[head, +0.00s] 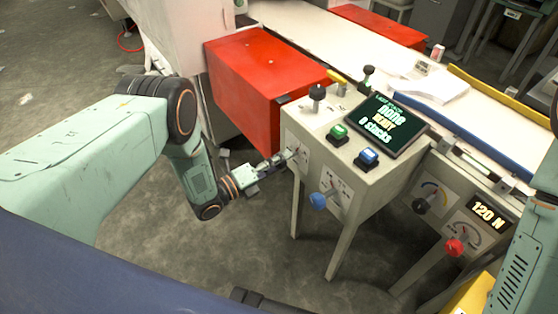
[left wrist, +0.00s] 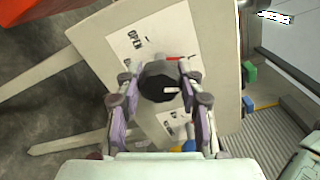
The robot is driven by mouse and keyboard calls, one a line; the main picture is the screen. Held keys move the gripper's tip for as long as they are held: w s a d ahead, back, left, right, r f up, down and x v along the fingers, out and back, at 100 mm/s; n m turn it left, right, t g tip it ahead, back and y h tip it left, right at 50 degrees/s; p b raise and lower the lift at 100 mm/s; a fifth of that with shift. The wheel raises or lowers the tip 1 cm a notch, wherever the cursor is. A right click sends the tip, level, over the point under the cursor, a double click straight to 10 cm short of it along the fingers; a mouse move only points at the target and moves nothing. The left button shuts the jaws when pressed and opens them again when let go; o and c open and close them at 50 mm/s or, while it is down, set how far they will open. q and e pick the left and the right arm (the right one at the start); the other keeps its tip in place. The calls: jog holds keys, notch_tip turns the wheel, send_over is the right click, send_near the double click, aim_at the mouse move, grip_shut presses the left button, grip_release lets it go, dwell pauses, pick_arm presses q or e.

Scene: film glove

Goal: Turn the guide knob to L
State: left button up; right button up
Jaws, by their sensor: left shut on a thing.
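My left gripper (head: 288,156) is at the left part of the front panel of the pale control box. In the left wrist view its two fingers (left wrist: 158,92) are shut on a black knob (left wrist: 158,84). The knob has a white mark on its face pointing roughly to the right. A white label plate (left wrist: 135,42) behind it reads OPEN, with a short red mark beside the knob. The rest of the label is hidden by the knob and fingers, so I cannot read an L. A blue knob (head: 318,200) sits lower right on the same box. My right gripper is out of view.
The box top carries a green button (head: 338,131), a blue button (head: 367,157), a dark display (head: 380,125) and black-topped levers. A red cabinet (head: 262,85) stands behind. A red knob (head: 455,247) and a black knob (head: 420,206) are on the neighbouring panel at right.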

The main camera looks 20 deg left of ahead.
pick_arm(q)
jog(key=o, duration=1.2)
jog(key=v, duration=1.2)
